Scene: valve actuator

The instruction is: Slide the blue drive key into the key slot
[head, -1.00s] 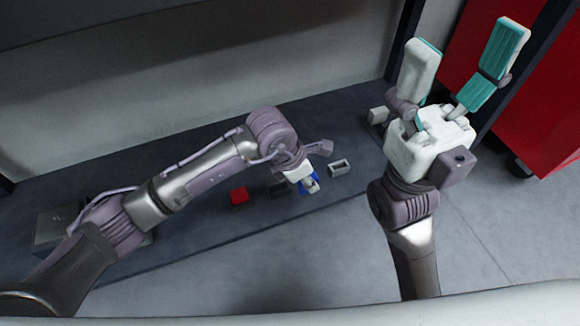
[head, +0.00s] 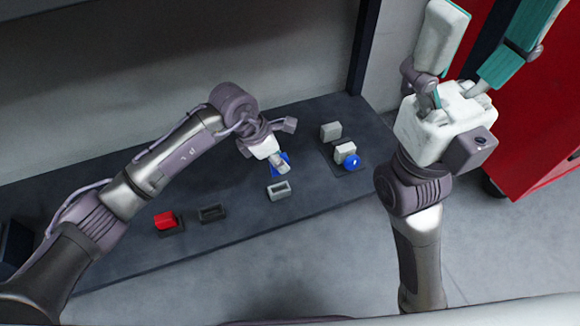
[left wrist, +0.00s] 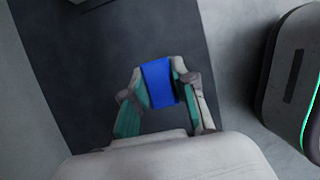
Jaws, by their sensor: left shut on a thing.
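The blue drive key (head: 285,159) is held by my left gripper (head: 273,163) above the dark bench, just behind an open grey rectangular holder (head: 279,191). In the left wrist view the key (left wrist: 158,82) is a flat blue block between the teal-padded fingers of the left gripper (left wrist: 160,76). Farther right are a grey block with a round blue part (head: 347,153) and another grey block (head: 330,131). I cannot tell which opening is the key slot. My right gripper (head: 487,28) is raised, spread open and empty, its fingertips cut by the frame's top.
A red block (head: 165,220) and a dark open holder (head: 211,213) sit on the bench (head: 240,225) at the left. A dark post (head: 364,50) stands at the bench's back right. A red cabinet (head: 540,130) is at far right. Bare bench lies around the grey holder.

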